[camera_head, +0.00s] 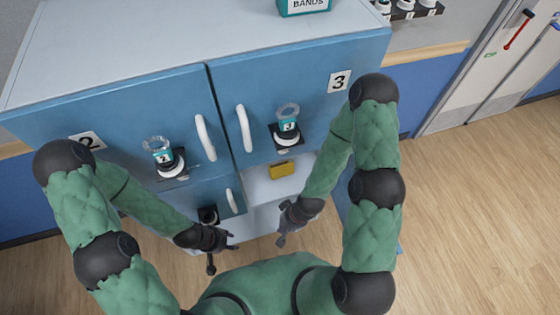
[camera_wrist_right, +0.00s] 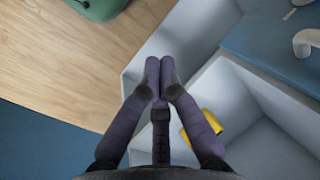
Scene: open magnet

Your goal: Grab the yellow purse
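The yellow purse (camera_head: 281,170) is a small yellow block-like item inside the open white compartment (camera_head: 262,190) below the door marked 3. In the right wrist view the purse (camera_wrist_right: 213,121) is partly hidden behind one finger. My right gripper (camera_head: 284,236) is in front of the compartment, nearer to me than the purse and apart from it. In the right wrist view its fingertips (camera_wrist_right: 159,62) are together with nothing between them. My left gripper (camera_head: 222,254) is in front of the cabinet, left of the right one, with its fingers spread and empty.
The blue cabinet (camera_head: 110,105) has doors marked 2 and 3 with white handles and small labelled jars mounted on them. A small lower door (camera_head: 221,194) with a handle is left of the compartment. Wooden floor (camera_head: 470,190) is clear at right.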

